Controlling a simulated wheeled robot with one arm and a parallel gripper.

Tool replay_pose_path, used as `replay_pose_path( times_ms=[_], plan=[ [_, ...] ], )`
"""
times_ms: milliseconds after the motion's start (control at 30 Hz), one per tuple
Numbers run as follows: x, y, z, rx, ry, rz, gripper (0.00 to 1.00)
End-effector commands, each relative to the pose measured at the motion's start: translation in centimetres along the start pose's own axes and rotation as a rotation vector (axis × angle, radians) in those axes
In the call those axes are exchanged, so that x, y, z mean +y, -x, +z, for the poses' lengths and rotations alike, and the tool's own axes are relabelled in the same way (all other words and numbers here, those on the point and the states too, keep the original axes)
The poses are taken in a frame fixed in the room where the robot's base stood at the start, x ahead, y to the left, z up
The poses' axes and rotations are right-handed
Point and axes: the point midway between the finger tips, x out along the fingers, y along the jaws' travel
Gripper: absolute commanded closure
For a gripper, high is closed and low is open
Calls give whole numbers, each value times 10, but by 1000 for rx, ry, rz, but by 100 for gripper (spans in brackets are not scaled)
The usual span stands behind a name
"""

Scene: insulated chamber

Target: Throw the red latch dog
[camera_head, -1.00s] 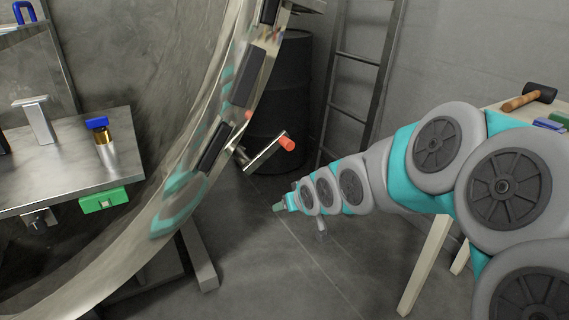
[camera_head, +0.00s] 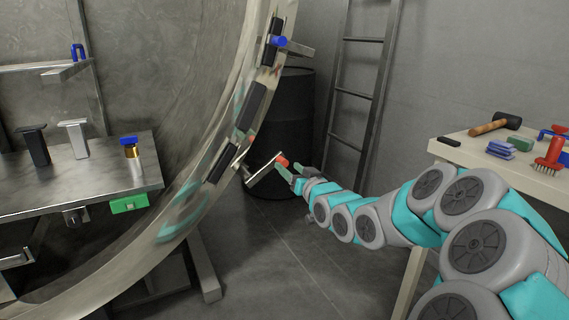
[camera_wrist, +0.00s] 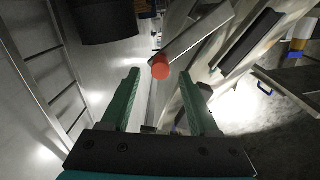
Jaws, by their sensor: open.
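The red latch dog is a metal bar (camera_head: 262,171) with a red knob (camera_head: 281,160) at its end, mounted on the rim of a large round metal door or ring (camera_head: 150,245). In the wrist view the red knob (camera_wrist: 160,66) is ahead of the fingertips, and its bar (camera_wrist: 199,34) runs up to the right. My gripper (camera_head: 290,172) is at the knob in the head view; in the wrist view my gripper (camera_wrist: 165,80) is open with green fingers on either side below the knob. Nothing is between the fingers. I cannot tell whether a finger touches the knob.
A blue knob (camera_head: 279,41) sits higher on the ring. A black barrel (camera_head: 282,120) and a ladder (camera_head: 365,85) stand behind. A metal bench (camera_head: 70,185) is on the left. A table (camera_head: 480,160) with a mallet (camera_head: 496,125) and brushes is on the right.

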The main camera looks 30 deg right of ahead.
Motion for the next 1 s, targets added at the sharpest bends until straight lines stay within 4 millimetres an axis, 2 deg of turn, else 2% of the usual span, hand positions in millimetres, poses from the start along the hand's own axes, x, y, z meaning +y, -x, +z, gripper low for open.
replay_pose_path(
  times_ms=[100, 300, 633, 1000],
  plan=[
    [-1, -16, -1, 0, 1, -1, 39],
    [-1, -33, 1, -2, -2, 0, 39],
    [0, -36, 0, -1, -1, 1, 39],
    [0, -35, 0, -1, -1, 1, 79]
  ],
)
